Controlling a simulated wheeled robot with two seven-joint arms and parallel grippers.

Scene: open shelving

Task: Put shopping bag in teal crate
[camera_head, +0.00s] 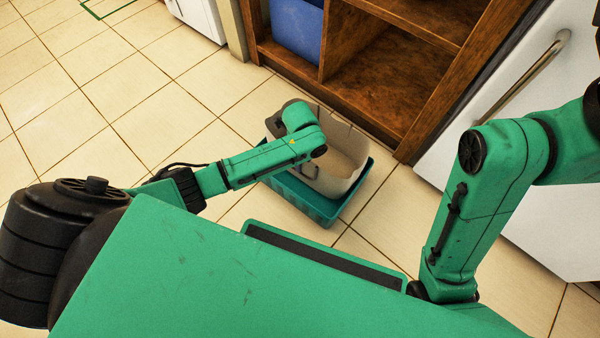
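The teal crate (303,197) stands on the tiled floor in front of the wooden shelving. A pale grey-beige shopping bag (345,152) sits within the crate's outline, its open top facing up. My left arm reaches in from the left, and its wrist (303,128) is over the bag's left side. The wrist hides the fingers of my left gripper, so I cannot tell whether they hold the bag. My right arm (480,200) hangs down at the right. Its gripper is hidden behind my green body.
Wooden shelving (385,85) stands just behind the crate, with a blue bin (298,28) in its left compartment. A white door with a metal handle (522,72) is to the right. The floor at the left is clear.

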